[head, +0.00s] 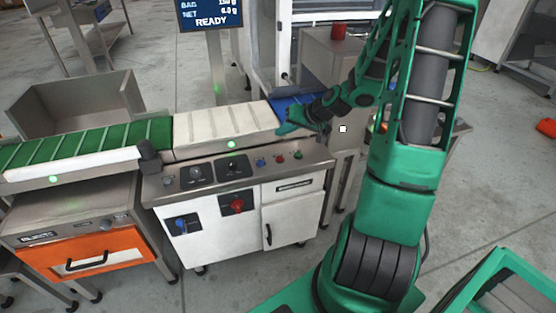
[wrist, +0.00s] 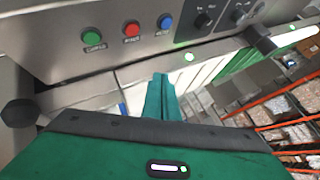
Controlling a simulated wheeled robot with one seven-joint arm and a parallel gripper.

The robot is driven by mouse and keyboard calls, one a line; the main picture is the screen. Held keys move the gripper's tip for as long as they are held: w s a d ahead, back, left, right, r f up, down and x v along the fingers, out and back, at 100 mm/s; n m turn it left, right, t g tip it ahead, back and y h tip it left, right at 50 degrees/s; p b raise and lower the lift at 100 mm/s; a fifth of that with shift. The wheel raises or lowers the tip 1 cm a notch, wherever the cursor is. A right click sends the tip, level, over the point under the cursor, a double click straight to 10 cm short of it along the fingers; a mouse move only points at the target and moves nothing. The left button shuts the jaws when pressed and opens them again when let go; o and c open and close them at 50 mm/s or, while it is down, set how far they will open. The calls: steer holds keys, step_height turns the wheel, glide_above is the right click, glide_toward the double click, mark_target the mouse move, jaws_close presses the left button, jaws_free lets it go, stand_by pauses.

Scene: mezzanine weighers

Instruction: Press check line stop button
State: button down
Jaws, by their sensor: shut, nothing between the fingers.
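A control panel (head: 240,170) on the steel and white cabinet carries a row of three small buttons: blue (head: 261,162), red (head: 279,158) and green (head: 298,155). In the wrist view the green button (wrist: 91,37), red button (wrist: 131,29) and blue button (wrist: 165,21) show with labels too small to read surely. I cannot tell by label which one is the stop button. My gripper (head: 288,129) is shut and empty, beside the belt's right end behind the button row. Its closed fingers (wrist: 160,85) point toward the panel, apart from the buttons.
A pale belt (head: 220,130) runs behind the panel, with a green belt (head: 85,145) left of it. Black dials (head: 197,172) sit left of the buttons. A red rotary switch (head: 237,205) is on the cabinet front. A display (head: 210,15) reads READY. Floor in front is clear.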

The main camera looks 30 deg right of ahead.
mark_target(283, 159)
stand_by(0.3)
steer(key=shift+f, duration=4.4)
steer(key=shift+f, duration=0.15)
steer(key=shift+s+f, duration=0.1)
steer(key=shift+f, duration=0.1)
steer(key=shift+f, duration=0.45)
steer(key=shift+r, duration=0.85)
steer(key=shift+r, duration=0.1)
steer(key=shift+r, duration=2.4)
